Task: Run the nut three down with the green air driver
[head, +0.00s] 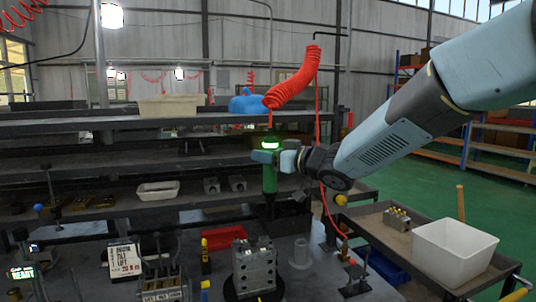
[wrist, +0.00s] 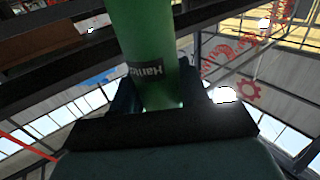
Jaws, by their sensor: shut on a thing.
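The green air driver (head: 269,181) hangs upright above the bench, below a red coiled hose (head: 294,78). My gripper (head: 272,157) is shut around its upper body. In the wrist view the green driver (wrist: 146,40) fills the space between the dark fingers, with a label partly showing. A grey metal valve block (head: 254,268) stands on a dark round base on the bench, below and slightly left of the driver, with a clear gap between them. The driver's lower end is hard to make out against the dark shelf. Nut three cannot be told apart at this size.
Another block with a lettered plate (head: 163,291) stands left of it, near a small sign (head: 124,259). A lit READY display (head: 22,272) is at far left. A white bin (head: 453,248) sits on the right cart.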

